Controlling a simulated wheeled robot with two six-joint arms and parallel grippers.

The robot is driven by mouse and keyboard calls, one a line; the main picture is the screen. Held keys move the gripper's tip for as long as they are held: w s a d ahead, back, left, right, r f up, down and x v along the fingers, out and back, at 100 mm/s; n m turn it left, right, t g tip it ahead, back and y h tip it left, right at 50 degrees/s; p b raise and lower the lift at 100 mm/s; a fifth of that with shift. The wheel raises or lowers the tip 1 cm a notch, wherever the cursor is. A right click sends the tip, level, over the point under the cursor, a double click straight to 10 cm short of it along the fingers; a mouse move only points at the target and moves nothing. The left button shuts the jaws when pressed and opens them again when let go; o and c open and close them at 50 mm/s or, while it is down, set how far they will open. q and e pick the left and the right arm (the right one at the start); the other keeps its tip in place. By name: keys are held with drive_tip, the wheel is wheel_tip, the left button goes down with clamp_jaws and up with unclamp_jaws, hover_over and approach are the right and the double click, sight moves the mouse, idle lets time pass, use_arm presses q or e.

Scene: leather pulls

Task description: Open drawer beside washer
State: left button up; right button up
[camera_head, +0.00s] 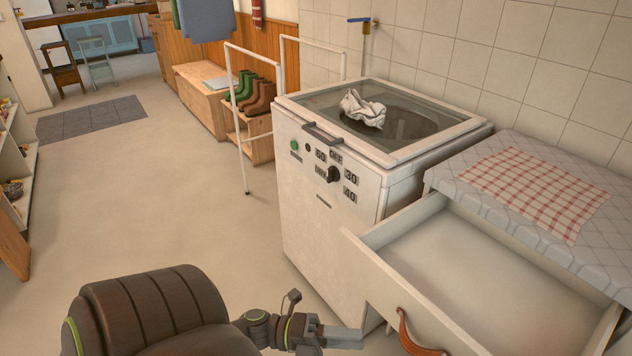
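The drawer (492,268) beside the washer is pulled well out, and its inside looks empty. Its brown leather pull (408,333) hangs on the front panel at the bottom of the view. The white washer (325,200) stands to the left of the drawer, with a dial and a glass lid. My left gripper (345,338) is low in front of the washer, to the left of the leather pull and apart from it in the picture. Its fingers look pale and small, and I cannot tell whether they are open. My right gripper is not in view.
A quilted counter top with a red checked cloth (537,190) covers the drawer unit. A white crumpled cloth (363,108) lies on the washer lid. A white rail (238,120) and a boot bench (250,130) stand behind the washer. The floor to the left is clear.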

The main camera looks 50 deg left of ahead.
use_arm(q)
drive_tip(key=r+v, duration=0.1)
drive_tip(key=v, duration=0.5)
drive_tip(key=shift+s+a+f+b, duration=0.15)
drive_tip(key=shift+a+f+b, duration=0.05)
drive_tip(key=shift+f+b, duration=0.2)
drive_tip(key=shift+f, duration=0.1)
